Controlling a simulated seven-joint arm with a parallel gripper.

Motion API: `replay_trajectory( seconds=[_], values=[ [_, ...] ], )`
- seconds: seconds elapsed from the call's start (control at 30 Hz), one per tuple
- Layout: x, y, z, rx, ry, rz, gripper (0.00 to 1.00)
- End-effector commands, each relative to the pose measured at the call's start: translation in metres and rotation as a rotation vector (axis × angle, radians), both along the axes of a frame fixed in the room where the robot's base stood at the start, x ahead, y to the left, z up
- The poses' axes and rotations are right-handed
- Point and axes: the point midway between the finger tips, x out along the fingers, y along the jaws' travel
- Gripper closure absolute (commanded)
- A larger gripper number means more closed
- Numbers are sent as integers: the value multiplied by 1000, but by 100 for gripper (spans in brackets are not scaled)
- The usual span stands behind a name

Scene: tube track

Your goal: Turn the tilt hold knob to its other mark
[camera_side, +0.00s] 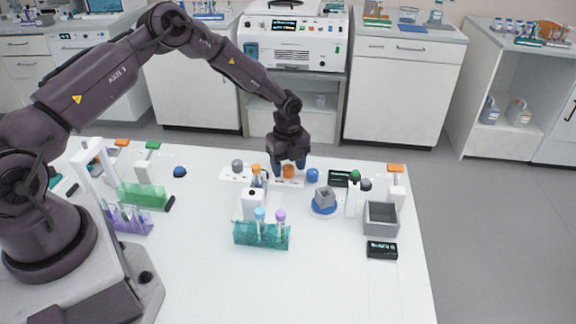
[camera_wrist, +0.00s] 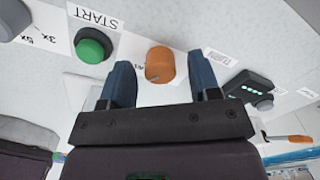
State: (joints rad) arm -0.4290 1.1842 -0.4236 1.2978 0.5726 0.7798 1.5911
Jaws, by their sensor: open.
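In the wrist view an orange knob (camera_wrist: 160,64) sits between the fingertips of my gripper (camera_wrist: 159,68), with a visible gap on each side. The lettering beside this knob is partly hidden, so I cannot read its marks or tell its setting. In the side view my gripper (camera_side: 288,166) points down at the panel strip, and the orange knob (camera_side: 289,172) shows just below and between its fingers. My gripper is open and holds nothing.
A green button (camera_wrist: 93,46) labelled START is beside one finger. A grey knob (camera_wrist: 12,16) with 3x and 5x marks is farther left. A dark display box (camera_wrist: 248,86) is right. A blue round part (camera_side: 312,175) and a tube rack (camera_side: 262,236) stand nearby.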

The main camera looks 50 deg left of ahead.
Motion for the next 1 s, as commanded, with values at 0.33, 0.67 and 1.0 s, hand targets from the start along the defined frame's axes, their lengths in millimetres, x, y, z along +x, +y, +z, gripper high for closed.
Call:
replay_trajectory(
  seconds=[0.33,0.67,1.0],
  values=[
    [1,1,69,2,-4,0,44],
    [0,0,120,1,-2,0,44],
    [0,0,126,0,0,-1,44]
  ],
)
